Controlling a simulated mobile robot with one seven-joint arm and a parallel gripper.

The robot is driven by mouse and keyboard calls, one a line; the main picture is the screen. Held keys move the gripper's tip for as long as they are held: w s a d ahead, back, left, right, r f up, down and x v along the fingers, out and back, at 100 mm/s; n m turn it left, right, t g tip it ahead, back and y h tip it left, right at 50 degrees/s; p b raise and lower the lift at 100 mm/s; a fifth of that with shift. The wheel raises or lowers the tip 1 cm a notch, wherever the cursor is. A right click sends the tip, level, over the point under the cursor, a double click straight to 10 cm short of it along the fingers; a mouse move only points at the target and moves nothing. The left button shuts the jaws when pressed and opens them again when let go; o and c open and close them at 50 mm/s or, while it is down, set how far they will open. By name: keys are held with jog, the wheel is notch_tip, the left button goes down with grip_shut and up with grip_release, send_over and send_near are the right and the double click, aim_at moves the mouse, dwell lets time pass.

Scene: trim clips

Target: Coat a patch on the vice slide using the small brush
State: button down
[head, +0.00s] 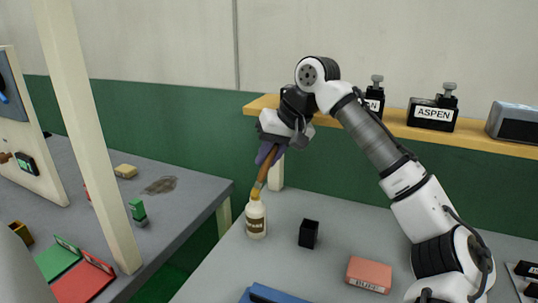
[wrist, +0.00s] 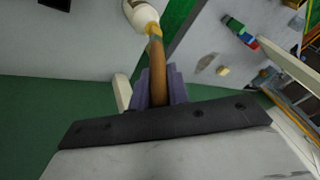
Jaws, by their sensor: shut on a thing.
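My gripper (head: 270,157) has purple fingers and is shut on the brown handle of the small brush (head: 265,172). The brush points down, slightly tilted, with its yellowish lower end at the mouth of a white bottle (head: 255,218). Whether the bristles are inside the bottle is hidden. In the wrist view the brush (wrist: 157,70) runs from between the fingers (wrist: 160,88) to the bottle (wrist: 140,14). A small green device (head: 138,211) on the left table may be the vice; its slide cannot be made out.
A black block (head: 308,234), a salmon box (head: 369,274) and a blue item (head: 268,296) are on the near table. The left table holds a yellow block (head: 126,171), a dark stain (head: 160,185), and green and red trays (head: 84,283). A cream post (head: 90,130) and a gap separate the areas.

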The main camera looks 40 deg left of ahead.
jog(key=shift+r+p, duration=3.45)
jog(key=shift+p, duration=0.05)
notch_tip(320, 180, down, 3)
jog(key=b, duration=0.2)
jog(key=shift+r+b, duration=0.2)
jog(key=shift+b, duration=0.1)
jog(key=shift+r, duration=0.1)
